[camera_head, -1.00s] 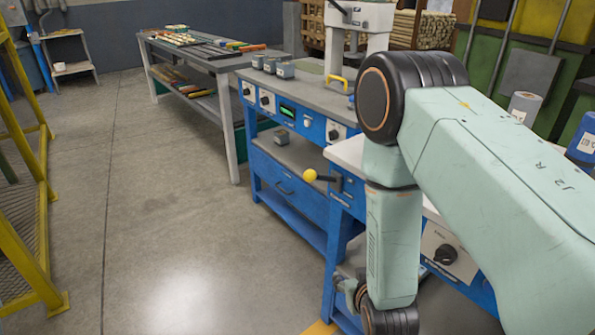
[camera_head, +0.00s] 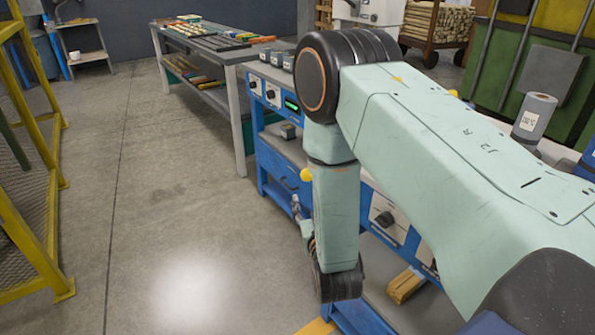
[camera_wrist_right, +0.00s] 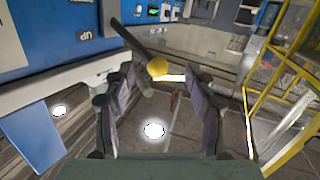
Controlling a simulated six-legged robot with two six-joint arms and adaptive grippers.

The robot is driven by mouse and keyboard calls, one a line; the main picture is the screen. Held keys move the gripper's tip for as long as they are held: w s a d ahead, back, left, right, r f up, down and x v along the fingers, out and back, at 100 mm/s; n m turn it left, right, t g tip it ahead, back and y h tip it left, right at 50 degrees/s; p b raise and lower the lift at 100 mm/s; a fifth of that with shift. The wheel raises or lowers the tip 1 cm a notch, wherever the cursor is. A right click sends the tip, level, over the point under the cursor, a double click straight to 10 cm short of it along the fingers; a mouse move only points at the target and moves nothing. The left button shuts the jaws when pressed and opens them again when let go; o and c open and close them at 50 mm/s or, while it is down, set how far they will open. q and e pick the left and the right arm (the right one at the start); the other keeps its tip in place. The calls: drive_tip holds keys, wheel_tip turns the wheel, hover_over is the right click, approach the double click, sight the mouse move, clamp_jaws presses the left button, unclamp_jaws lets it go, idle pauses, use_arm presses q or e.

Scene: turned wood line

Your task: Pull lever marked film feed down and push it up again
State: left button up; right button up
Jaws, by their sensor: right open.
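The lever is a dark bar (camera_wrist_right: 130,46) with a yellow ball knob (camera_wrist_right: 157,67), beside a blue panel in the right wrist view. The knob lies between my right gripper's fingers as that view shows them, near the tips; I see no contact. My right gripper (camera_wrist_right: 160,84) is open, with a finger on each side. In the head view, the yellow knob (camera_head: 306,174) shows just left of my right forearm, which hides the lever bar. My right gripper (camera_head: 298,207) is small and partly hidden there. I cannot read a film feed marking. My left gripper is not in view.
Blue machine benches (camera_head: 270,165) with knobs and a green display stand behind my right arm. A grey table (camera_head: 236,56) with coloured pieces stands farther back. A yellow frame (camera_head: 28,230) is at the left. The concrete floor (camera_head: 175,200) between is clear.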

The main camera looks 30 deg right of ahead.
drive_tip(key=shift+t+h, duration=0.4)
drive_tip(key=shift+t, duration=0.1)
drive_tip(key=x, duration=0.2)
drive_tip(key=r+x, duration=0.1)
drive_tip(key=x, duration=0.2)
drive_tip(key=b+x, duration=0.1)
drive_tip(key=x, duration=0.1)
drive_tip(key=shift+w+d+r, duration=0.1)
drive_tip(key=shift+w+r, duration=0.05)
drive_tip(key=shift+r, duration=0.25)
drive_tip(key=shift+w+d+r, duration=0.1)
drive_tip(key=shift+w+d, duration=0.1)
drive_tip(key=shift+w, duration=0.2)
clamp_jaws()
